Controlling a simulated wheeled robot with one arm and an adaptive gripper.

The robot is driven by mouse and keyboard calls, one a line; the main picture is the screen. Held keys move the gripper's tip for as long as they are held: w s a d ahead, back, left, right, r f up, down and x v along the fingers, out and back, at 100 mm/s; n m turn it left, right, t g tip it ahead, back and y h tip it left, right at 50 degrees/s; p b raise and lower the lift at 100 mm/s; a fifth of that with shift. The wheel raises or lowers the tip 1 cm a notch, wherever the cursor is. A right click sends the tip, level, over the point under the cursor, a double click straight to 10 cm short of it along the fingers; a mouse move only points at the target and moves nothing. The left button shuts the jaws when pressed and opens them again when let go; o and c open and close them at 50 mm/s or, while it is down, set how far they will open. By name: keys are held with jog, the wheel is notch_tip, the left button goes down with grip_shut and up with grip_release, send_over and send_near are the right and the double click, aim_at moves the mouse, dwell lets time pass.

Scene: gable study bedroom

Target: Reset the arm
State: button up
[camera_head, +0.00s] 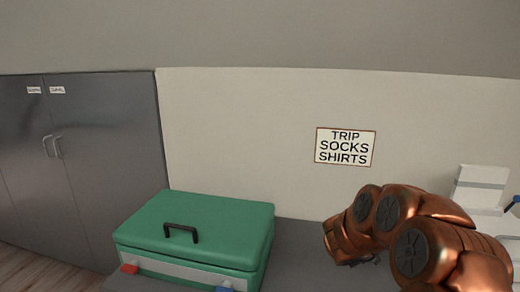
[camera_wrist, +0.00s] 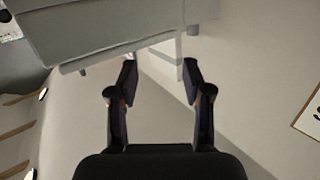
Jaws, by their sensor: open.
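My arm is copper-coloured and folded at the right of the head view, above the grey surface. My gripper (camera_wrist: 160,75) shows in the wrist view with its two dark fingers spread apart and nothing between them. In the head view the gripper is mostly hidden behind the arm links. Beyond the fingertips in the wrist view are a pale wall and a light grey boxy thing (camera_wrist: 90,25) at the top left.
A closed green case (camera_head: 200,228) with a black handle sits on the grey surface (camera_head: 300,240) left of my arm. White boxes (camera_head: 480,188) stand at the far right. A grey cabinet (camera_head: 90,160) is at the left. A sign (camera_head: 345,147) reads "TRIP SOCKS SHIRTS".

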jog(key=w+a+r+n+t+y, duration=0.1)
jog(key=w+a+n+t+y, duration=0.3)
jog(key=a, duration=0.5)
jog(key=w+a+r+n+t+y, duration=0.1)
jog(key=w+a+n+t+y, duration=0.15)
jog(key=w+a+y, duration=0.45)
jog(key=s+a+f+n+y, duration=0.1)
jog(key=s+a+n+y, duration=0.3)
jog(key=a, duration=0.5)
jog(key=s+a+f+n+y, duration=0.1)
jog(key=s+a+y, duration=0.1)
jog(key=s+a, duration=0.5)
jog(key=s+a+f+n+g+y, duration=0.1)
jog(key=s+a+f+n+g, duration=0.2)
jog(key=s, duration=0.5)
jog(key=s+a+f+n+g+y, duration=0.15)
jog(key=s+g, duration=0.25)
jog(key=s, duration=0.5)
jog(key=s+d+g+h, duration=0.2)
jog(key=s+d+g, duration=0.1)
jog(key=s, duration=0.8)
jog(key=s+d+g+h, duration=0.1)
jog(key=s+d+g, duration=0.25)
jog(key=s, duration=0.75)
jog(key=s+p+v, duration=0.1)
jog(key=p+v, duration=1.2)
jog(key=p, duration=0.1)
jog(key=shift+a+r+t, duration=0.3)
jog(key=shift+a+r, duration=0.1)
jog(key=shift+r, duration=0.15)
